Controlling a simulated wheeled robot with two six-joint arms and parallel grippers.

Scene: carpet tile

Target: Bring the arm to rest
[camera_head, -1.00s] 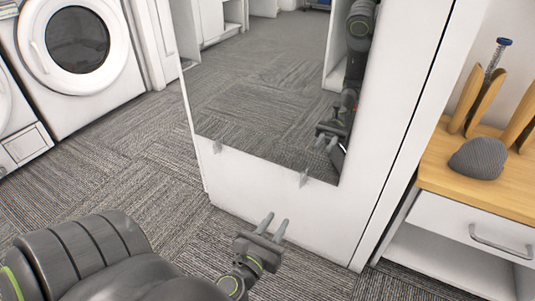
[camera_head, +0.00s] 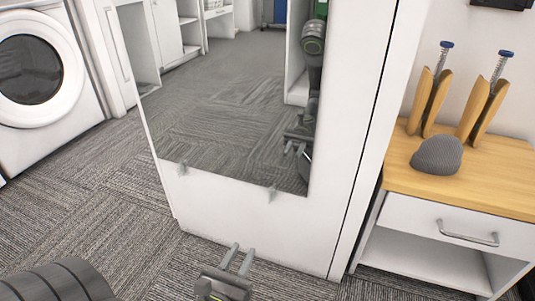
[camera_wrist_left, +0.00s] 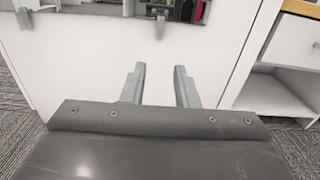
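My left gripper (camera_head: 236,259) is at the bottom of the head view, low in front of the white mirrored cabinet panel. Its two fingers stand apart with nothing between them. They also show in the left wrist view (camera_wrist_left: 160,82), pointing at the white panel, with a gap between them. Part of my left arm (camera_head: 58,282) shows at the bottom left of the head view. My right gripper is not in view.
A mirror (camera_head: 225,110) on a white panel (camera_head: 270,225) stands right ahead, reflecting my arm. A washing machine (camera_head: 50,80) is at left. Carpet (camera_head: 110,210) is clear at left.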

